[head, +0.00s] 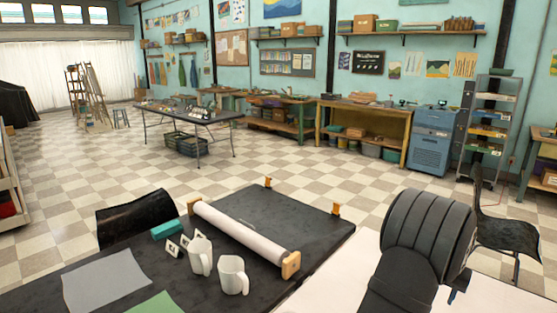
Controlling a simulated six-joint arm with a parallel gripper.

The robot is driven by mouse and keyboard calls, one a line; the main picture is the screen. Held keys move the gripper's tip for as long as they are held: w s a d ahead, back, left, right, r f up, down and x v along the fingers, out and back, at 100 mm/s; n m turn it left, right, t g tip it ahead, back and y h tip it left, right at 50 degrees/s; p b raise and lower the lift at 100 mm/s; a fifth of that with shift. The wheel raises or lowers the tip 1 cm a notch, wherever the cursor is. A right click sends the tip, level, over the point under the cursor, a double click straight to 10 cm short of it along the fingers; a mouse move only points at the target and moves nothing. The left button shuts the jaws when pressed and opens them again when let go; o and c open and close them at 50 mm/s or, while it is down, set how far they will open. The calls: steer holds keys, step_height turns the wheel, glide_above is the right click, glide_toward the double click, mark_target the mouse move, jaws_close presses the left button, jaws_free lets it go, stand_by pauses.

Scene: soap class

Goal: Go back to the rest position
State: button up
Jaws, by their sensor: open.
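A dark, ribbed arm link of mine (425,240) rises at the lower right, in front of a white surface (335,285). My gripper is not visible in the head view; only this bulky part of my arm shows. I cannot tell what lies behind the arm.
A black table (310,215) holds a pale roll (240,232) on wooden ends, two white mugs (200,255) (233,276), a teal block (167,229), small cards, a grey sheet (105,280) and a green sheet (153,304). Black chairs (135,215) (507,235) stand left and right.

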steer(key=f, duration=0.8)
steer(key=w+d+f, duration=0.1)
steer(key=f, duration=0.4)
steer(key=shift+d, duration=0.1)
steer(key=shift+r, duration=0.15)
steer(key=shift+s+a+t+h, duration=0.2)
steer(key=shift+a+t+h, duration=0.05)
steer(key=shift+t+h, duration=0.65)
steer(key=shift+s+r, duration=0.1)
steer(key=shift+r, duration=0.3)
steer(key=v, duration=1.7)
steer(key=shift+w+d+f, duration=0.55)
steer(key=shift+w+f, duration=0.05)
steer(key=shift+f, duration=0.2)
steer(key=shift+w+d+f, duration=0.5)
steer(key=shift+w+f, duration=0.05)
steer(key=shift+f, duration=0.2)
